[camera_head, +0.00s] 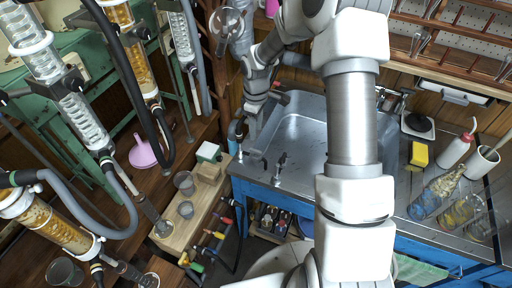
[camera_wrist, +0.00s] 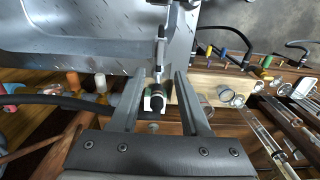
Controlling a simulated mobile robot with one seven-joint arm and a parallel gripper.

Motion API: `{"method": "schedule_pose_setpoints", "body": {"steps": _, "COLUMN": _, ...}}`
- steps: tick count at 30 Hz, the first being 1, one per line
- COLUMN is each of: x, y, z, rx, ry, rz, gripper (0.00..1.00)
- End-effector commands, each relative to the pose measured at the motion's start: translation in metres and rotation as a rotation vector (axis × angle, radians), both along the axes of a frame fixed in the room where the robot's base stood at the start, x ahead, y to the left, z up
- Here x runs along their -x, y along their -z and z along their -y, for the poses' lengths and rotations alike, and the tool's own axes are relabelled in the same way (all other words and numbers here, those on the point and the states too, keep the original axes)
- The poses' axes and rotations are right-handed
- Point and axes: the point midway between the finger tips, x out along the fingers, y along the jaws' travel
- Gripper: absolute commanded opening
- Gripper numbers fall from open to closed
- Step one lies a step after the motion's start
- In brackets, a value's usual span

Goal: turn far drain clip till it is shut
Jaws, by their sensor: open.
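A slim grey fitting with a black knob, which looks like the far drain clip (camera_wrist: 160,52), stands at the sink's corner in the wrist view. My gripper (camera_wrist: 158,80) is open, with one finger on each side of the fitting's knob end; contact cannot be told. In the head view my gripper (camera_head: 243,137) is over the sink's left corner, partly hidden by its own wrist, and the far clip (camera_head: 254,156) shows just beside it. A similar fitting (camera_head: 280,166) stands to its right on the sink's front edge. Whether the clip is turned shut cannot be told.
The metal sink (camera_head: 300,128) lies right of the gripper. A wooden board (camera_head: 172,232) with grey cups, a green-and-white box (camera_head: 208,152) and coloured-handled tools lies to the left. Glass columns and dark hoses (camera_head: 122,70) crowd the far left. A yellow block (camera_head: 418,155) sits at right.

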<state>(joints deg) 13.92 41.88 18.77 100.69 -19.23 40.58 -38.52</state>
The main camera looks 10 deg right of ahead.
Motion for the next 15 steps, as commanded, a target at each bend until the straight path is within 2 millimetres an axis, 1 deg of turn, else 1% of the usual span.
{"method": "schedule_pose_setpoints", "body": {"steps": 1, "x": 0.001, "y": 0.013, "z": 0.000, "rx": 0.000, "ry": -0.002, "rz": -0.005, "gripper": 0.46}}
{"method": "schedule_pose_setpoints", "body": {"steps": 3, "x": 0.001, "y": 0.029, "z": 0.000, "rx": 0.000, "ry": 0.000, "rz": -0.005, "gripper": 0.46}}
{"method": "schedule_pose_setpoints", "body": {"steps": 9, "x": 0.001, "y": 0.068, "z": 0.000, "rx": 0.001, "ry": 0.000, "rz": -0.004, "gripper": 0.46}}
{"method": "schedule_pose_setpoints", "body": {"steps": 12, "x": 0.001, "y": 0.081, "z": -0.001, "rx": 0.000, "ry": 0.000, "rz": -0.003, "gripper": 0.46}}
{"method": "schedule_pose_setpoints", "body": {"steps": 15, "x": 0.000, "y": 0.090, "z": 0.000, "rx": 0.001, "ry": 0.000, "rz": -0.001, "gripper": 0.46}}
